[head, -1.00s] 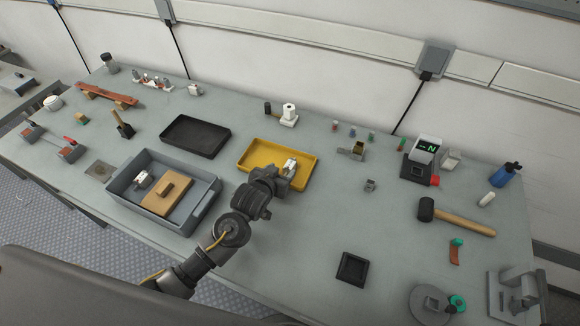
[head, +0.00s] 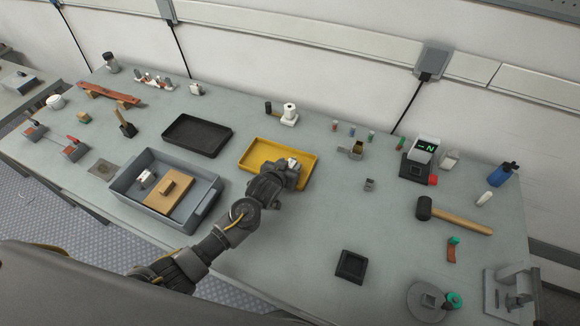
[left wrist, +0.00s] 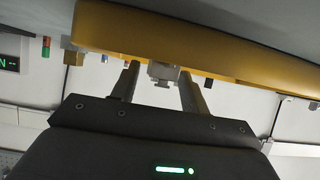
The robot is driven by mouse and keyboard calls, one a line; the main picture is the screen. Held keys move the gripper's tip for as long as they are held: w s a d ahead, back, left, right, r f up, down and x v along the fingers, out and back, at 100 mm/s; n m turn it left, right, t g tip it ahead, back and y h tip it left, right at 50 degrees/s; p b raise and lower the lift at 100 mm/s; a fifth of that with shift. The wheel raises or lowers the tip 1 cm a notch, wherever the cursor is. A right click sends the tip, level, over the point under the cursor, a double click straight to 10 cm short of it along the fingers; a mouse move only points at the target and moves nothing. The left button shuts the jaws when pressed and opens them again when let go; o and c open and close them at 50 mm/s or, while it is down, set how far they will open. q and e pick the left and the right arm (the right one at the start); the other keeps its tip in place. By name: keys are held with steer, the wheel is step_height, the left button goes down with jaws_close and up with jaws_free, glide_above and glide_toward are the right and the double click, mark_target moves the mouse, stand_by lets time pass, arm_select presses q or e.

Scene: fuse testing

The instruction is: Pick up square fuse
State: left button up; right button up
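A small white-grey block that looks like the square fuse (head: 293,161) is in the yellow tray (head: 248,155). My left gripper (head: 291,170) is over the tray and hides most of the fuse in the head view. In the left wrist view, the fuse (left wrist: 163,73) sits between the two fingertips of my left gripper (left wrist: 158,76). The fingers are spread, with a gap visible beside the fuse, so it does not look gripped. The yellow tray (left wrist: 150,38) fills the upper part of that view. My right gripper is not in view.
A black tray (head: 197,150) lies left of the yellow tray. A grey bin (head: 150,204) holds a wooden block and a white part. A hammer (head: 455,216), a meter (head: 420,157) and a small black tray (head: 351,266) are to the right.

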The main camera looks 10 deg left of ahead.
arm_select(q)
jaws_close()
steer(key=shift+r, duration=0.15)
